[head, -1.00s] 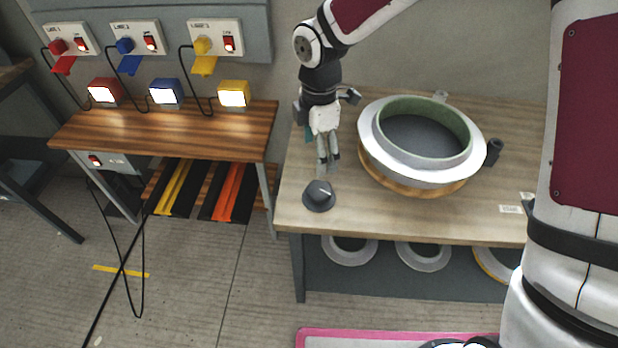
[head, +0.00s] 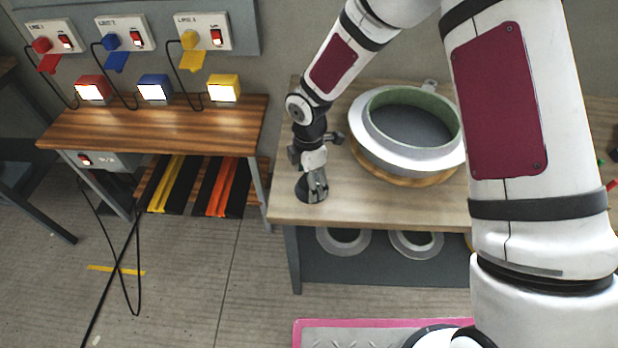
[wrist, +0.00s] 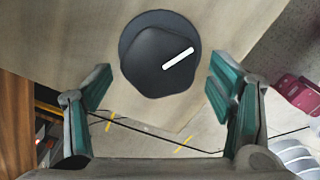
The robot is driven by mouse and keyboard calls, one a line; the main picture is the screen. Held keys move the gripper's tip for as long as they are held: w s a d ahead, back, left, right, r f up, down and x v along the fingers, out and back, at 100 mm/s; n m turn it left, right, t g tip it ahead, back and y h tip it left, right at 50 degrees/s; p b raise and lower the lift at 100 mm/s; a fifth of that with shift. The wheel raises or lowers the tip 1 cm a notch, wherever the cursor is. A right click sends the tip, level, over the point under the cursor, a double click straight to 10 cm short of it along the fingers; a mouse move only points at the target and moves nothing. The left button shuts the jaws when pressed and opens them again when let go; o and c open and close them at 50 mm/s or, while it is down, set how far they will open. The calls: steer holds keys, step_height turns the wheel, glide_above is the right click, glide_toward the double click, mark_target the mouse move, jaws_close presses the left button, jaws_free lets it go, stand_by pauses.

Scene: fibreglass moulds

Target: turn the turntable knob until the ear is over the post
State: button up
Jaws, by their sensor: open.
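The dark grey knob (wrist: 150,62), with a white pointer line, fills the upper middle of the wrist view. The line points up and right there. In the head view the knob (head: 303,193) sits at the table's front left corner, partly covered by my gripper (head: 318,184). My gripper is open above it, a finger on either side in the wrist view; I cannot tell whether they touch it. The turntable carries a white ring mould (head: 385,148) with a green inner wall. A small pale ear (head: 430,86) sticks out at its back. The post is hidden behind my arm.
A wooden bench (head: 150,128) with red, blue and yellow lit boxes stands to the left, across a gap. Ring moulds (head: 343,242) lie on the shelf under the table. The tabletop (head: 390,205) in front of the turntable is clear.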

steer(key=c, duration=1.1)
steer(key=shift+c, duration=0.2)
steer(key=m, duration=0.2)
steer(key=m+b, duration=0.1)
steer(key=m, duration=0.3)
steer(key=shift+w+m, duration=0.25)
steer(key=shift+m, duration=0.05)
steer(key=m+b, duration=0.1)
steer(key=m, duration=0.4)
steer(key=shift+w+d+m, duration=0.1)
steer(key=shift+w+m, duration=0.05)
steer(key=shift+m, duration=0.15)
steer(key=o, duration=1.1)
